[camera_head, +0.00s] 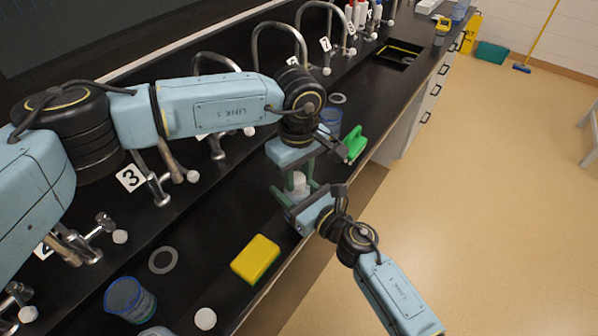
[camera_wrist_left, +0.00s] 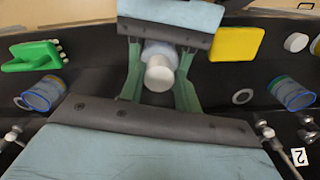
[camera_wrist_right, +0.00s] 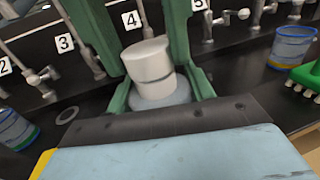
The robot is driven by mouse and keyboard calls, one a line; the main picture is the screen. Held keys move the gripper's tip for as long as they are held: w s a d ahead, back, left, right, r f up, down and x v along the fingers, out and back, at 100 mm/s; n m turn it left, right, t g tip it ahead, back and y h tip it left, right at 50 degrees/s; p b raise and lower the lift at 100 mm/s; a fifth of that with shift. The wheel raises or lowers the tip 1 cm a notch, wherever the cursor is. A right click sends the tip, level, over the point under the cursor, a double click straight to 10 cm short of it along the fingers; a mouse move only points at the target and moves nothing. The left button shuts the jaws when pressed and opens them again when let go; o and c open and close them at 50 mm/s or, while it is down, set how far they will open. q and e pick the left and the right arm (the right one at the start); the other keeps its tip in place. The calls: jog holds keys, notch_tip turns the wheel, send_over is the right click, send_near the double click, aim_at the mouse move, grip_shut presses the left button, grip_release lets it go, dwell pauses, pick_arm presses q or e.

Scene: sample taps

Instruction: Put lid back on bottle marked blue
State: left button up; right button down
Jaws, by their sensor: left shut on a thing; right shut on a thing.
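A white cylindrical lid (camera_head: 299,179) sits upright at the top of a pale translucent bottle (camera_head: 299,192) above the front of the black bench. My left gripper (camera_head: 293,170) reaches down from above and is shut on the lid, which also shows in the left wrist view (camera_wrist_left: 160,75). My right gripper (camera_head: 294,198) comes from the front and is shut on the bottle, whose shoulder shows in the right wrist view (camera_wrist_right: 160,94). Lid and bottle are in line. I cannot tell if the lid is fully seated. No blue mark on the bottle is visible; the fingers hide much of it.
A yellow sponge (camera_head: 256,259), a white disc (camera_head: 205,319) and a blue-rimmed beaker (camera_head: 130,299) are on the near bench. A green brush (camera_head: 355,144) and another beaker (camera_head: 331,121) stand beyond the grippers. Numbered taps line the back. A sink (camera_head: 398,54) is farther off.

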pick_arm(q)
jog(key=m, duration=0.3)
jog(key=shift+m, duration=0.4)
jog(key=m, duration=0.5)
jog(key=shift+a, duration=0.15)
jog(key=m, duration=0.4)
jog(key=shift+a, duration=0.1)
jog(key=m, duration=0.4)
jog(key=o, duration=0.9)
jog(key=shift+a+r, duration=0.1)
jog(key=shift+r, duration=2.15)
